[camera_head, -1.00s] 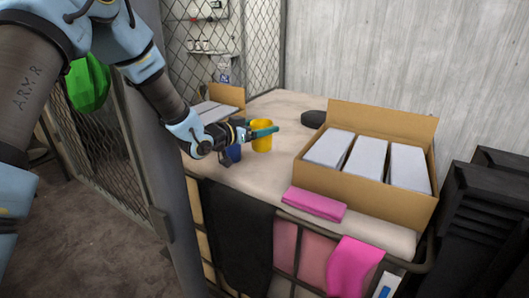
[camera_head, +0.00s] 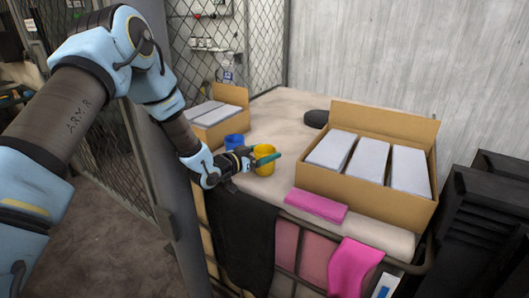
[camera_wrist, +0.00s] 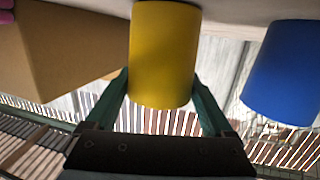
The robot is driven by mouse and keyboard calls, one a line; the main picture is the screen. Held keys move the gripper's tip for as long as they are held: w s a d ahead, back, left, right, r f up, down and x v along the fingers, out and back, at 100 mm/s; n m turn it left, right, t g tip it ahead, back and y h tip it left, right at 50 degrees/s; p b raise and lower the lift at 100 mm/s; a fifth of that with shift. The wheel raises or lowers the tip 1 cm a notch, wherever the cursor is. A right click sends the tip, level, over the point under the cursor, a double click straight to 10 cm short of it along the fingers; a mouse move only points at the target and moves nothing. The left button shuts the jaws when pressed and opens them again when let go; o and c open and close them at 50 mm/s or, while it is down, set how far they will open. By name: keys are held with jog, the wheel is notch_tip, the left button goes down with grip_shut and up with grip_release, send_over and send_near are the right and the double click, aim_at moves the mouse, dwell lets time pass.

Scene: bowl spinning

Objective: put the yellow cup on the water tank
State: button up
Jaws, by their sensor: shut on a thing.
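The yellow cup (camera_head: 265,152) is between the fingers of my gripper (camera_head: 262,161), its open mouth showing, near the front edge of a pale, metal-framed block (camera_head: 285,108) that looks like the water tank. In the wrist view the yellow cup (camera_wrist: 165,55) fills the space between the two green fingers (camera_wrist: 163,100), which are shut on it. I cannot tell whether the cup's base touches the pale top. A blue cup (camera_head: 234,141) stands behind and left of the gripper; it also shows in the wrist view (camera_wrist: 285,75).
A large open carton (camera_head: 310,182) with pale packs stands right of the cup. A smaller carton (camera_head: 215,133) is at the left. A pink folded cloth (camera_head: 316,206) lies at the front, and a black round thing (camera_head: 315,118) lies behind. A dark cloth (camera_head: 240,235) hangs in front.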

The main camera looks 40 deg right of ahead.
jog(key=shift+f, duration=0.15)
jog(key=o, duration=1.3)
jog(key=shift+r, duration=0.3)
jog(key=a+r+b, duration=0.1)
jog(key=a+b, duration=0.3)
jog(key=a, duration=0.8)
jog(key=shift+s+r, duration=0.3)
